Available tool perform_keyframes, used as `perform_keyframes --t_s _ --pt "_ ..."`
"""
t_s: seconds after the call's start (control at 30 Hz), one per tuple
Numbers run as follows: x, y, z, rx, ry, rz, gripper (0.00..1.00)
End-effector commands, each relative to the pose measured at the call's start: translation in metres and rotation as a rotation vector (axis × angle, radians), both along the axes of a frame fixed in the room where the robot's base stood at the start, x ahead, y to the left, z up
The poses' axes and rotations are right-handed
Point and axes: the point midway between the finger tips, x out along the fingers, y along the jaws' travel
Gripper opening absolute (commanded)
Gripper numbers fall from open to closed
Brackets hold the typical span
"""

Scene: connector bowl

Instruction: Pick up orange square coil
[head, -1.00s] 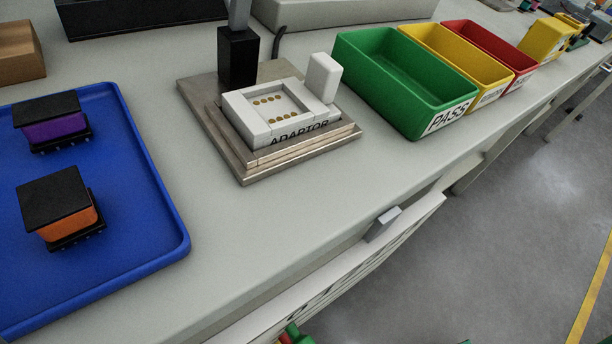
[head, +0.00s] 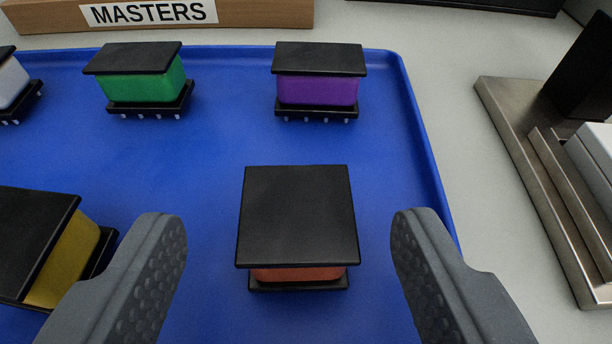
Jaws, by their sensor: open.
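The orange square coil (head: 298,220) stands upright on the blue tray, with a square black top, an orange band showing below it and a black base. My gripper (head: 282,228) is open, with one grey textured finger to the left of the coil and one to the right. There is a gap between each finger and the coil, and neither finger appears to touch it. The coil's far side and most of its orange body are hidden under its top.
The blue tray (head: 225,140) also holds a purple coil (head: 318,91), a green coil (head: 150,84), a white coil (head: 10,80) and a yellow coil (head: 70,262) close to my left finger. A MASTERS block (head: 255,14) stands behind. A metal adaptor fixture (head: 515,120) is at right.

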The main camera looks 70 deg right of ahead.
Motion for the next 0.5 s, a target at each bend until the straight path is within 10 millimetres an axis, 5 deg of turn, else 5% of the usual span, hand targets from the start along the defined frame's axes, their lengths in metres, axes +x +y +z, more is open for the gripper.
perform_keyframes --t_s 0.5 --pt "0.015 -0.043 -0.021 0.0 0.0 0.0 0.58"
